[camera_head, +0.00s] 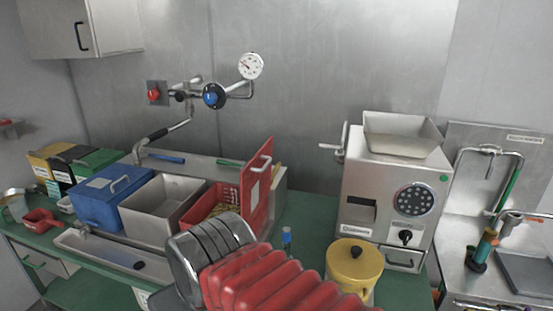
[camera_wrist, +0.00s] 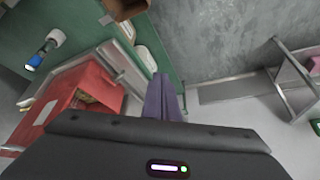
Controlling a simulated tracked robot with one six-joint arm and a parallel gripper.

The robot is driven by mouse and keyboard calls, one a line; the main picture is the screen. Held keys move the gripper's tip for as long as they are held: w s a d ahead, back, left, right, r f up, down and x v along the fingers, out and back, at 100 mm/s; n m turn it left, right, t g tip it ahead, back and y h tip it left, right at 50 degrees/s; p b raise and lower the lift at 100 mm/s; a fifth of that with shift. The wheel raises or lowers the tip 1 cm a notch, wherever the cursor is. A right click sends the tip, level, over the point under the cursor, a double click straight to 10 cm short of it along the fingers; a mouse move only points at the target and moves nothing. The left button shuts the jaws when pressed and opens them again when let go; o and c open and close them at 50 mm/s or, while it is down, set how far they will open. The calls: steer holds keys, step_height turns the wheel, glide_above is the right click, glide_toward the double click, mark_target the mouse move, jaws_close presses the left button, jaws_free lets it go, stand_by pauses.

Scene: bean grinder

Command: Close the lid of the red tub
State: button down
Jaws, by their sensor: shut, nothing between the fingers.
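The red tub (camera_head: 205,205) stands at the right end of a row of tubs on the green bench in the head view, with yellowish contents inside. Its red lid (camera_head: 258,192) stands upright at the tub's right side, open, with a pale label and a handle at the top. In the wrist view red surfaces of the tub or its lid (camera_wrist: 65,108) show at left; I cannot tell which part is which. My gripper (camera_wrist: 165,88) is shut and empty, to the right of these red surfaces in the wrist view. In the head view its fingers are hidden.
Left of the red tub stand an open grey tub (camera_head: 165,200) and a closed blue tub (camera_head: 112,197). A yellow lidded pot (camera_head: 353,270) and a steel grinder (camera_head: 395,195) stand at right. A small blue-topped item (camera_head: 287,238) stands near the lid. Wall taps (camera_head: 213,97) hang above.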

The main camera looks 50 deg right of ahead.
steer(key=w+d+r+m, duration=0.4)
steer(key=d+r, duration=0.4)
steer(key=d, duration=0.5)
steer(key=w+d+r+m, duration=0.45)
steer(key=d+r, duration=0.35)
steer(key=d, duration=0.5)
steer(key=s+d+r+m+t+h, duration=0.1)
steer(key=d+r, duration=0.3)
steer(key=d, duration=0.7)
steer(key=shift+s+d+m, duration=0.35)
steer(key=shift+s+m, duration=0.2)
steer(key=shift+s, duration=0.1)
steer(key=w+a+r+x, duration=0.1)
steer(key=w+x, duration=0.1)
steer(key=x, duration=1)
steer(key=shift+w+a, duration=0.35)
steer(key=shift+a, duration=0.05)
